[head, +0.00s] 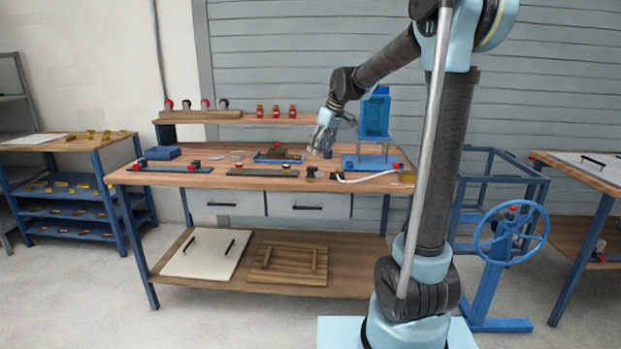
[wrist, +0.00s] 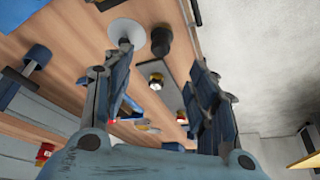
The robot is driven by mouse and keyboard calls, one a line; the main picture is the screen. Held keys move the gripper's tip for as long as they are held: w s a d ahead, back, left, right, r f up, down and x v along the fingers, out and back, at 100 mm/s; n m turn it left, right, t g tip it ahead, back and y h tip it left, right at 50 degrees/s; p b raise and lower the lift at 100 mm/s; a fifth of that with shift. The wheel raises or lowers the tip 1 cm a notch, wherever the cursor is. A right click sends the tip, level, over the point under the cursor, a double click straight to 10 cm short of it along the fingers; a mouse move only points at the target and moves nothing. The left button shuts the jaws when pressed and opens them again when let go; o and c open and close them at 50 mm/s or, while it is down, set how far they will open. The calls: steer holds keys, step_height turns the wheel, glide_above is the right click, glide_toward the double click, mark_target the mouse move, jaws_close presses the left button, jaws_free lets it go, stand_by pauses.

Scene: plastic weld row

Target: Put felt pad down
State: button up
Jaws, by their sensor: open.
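My gripper (head: 323,140) is above the workbench (head: 225,178), between the blue tray and the blue press. In the wrist view its two fingers (wrist: 162,85) stand wide apart with nothing clasped between them. A pale round disc (wrist: 127,31) shows beyond the left fingertip in the wrist view; I cannot tell whether it is the felt pad. No felt pad can be made out for certain in either view. The blue tray (head: 262,160) holds dark brown pieces, left of my gripper.
The blue press (head: 375,115) stands close right of my gripper. A raised shelf (head: 240,119) with red-topped items runs along the back. A black cylinder (wrist: 160,40) is near the fingers. Small fixtures line the bench front. A blue handwheel (head: 512,233) stands at right.

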mark_target(311, 167)
steer(key=x, duration=1.2)
steer(key=shift+a, duration=0.15)
steer(key=c, duration=1.2)
steer(key=shift+o, duration=0.2)
